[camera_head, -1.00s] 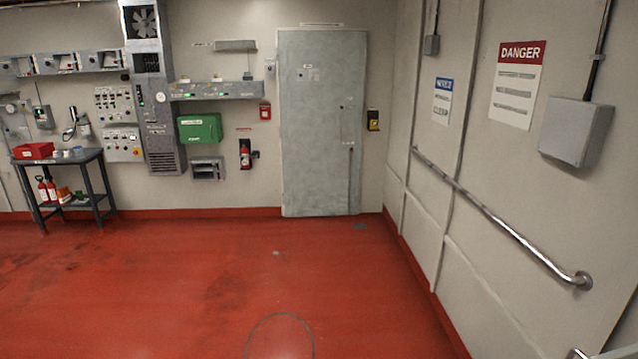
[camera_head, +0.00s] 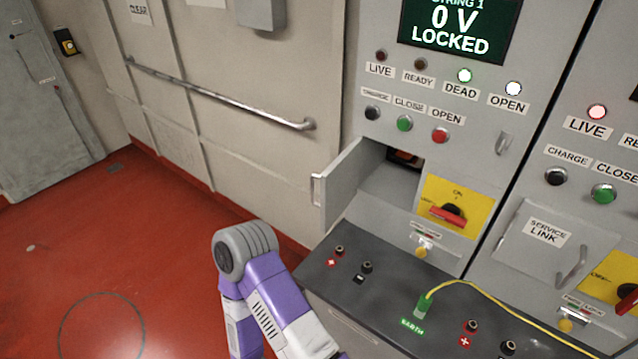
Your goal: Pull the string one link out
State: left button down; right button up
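The string one cabinet (camera_head: 345,155) stands right of centre. Its display (camera_head: 460,25) reads 0 V LOCKED. The DEAD lamp (camera_head: 464,75) and the OPEN lamp (camera_head: 513,88) are lit white; its LIVE and READY lamps are dark. The link compartment door (camera_head: 340,185) is swung open to the left. Inside the compartment (camera_head: 390,185), a small dark part with an orange-red patch (camera_head: 404,157) shows at the back; its shape is mostly hidden. A red handle (camera_head: 447,215) sits on a yellow plate. Neither gripper is in view; only a bent purple-and-white arm of mine shows at the bottom.
A dark ledge (camera_head: 385,285) below carries terminals and a green EARTH plug (camera_head: 423,305) with a yellow cable (camera_head: 500,296) running right. The neighbouring cabinet's LIVE lamp (camera_head: 597,112) is lit red; its SERVICE LINK door (camera_head: 540,240) is shut. Red floor at left is clear.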

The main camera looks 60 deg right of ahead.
aim_at(404, 154)
jog(key=i, duration=1.7)
jog(key=z, duration=3.55)
jog(key=i, duration=0.5)
jog(key=u, duration=0.2)
jog(key=k, duration=0.35)
jog(key=z, duration=0.6)
jog(key=i, duration=0.2)
jog(key=u, duration=0.55)
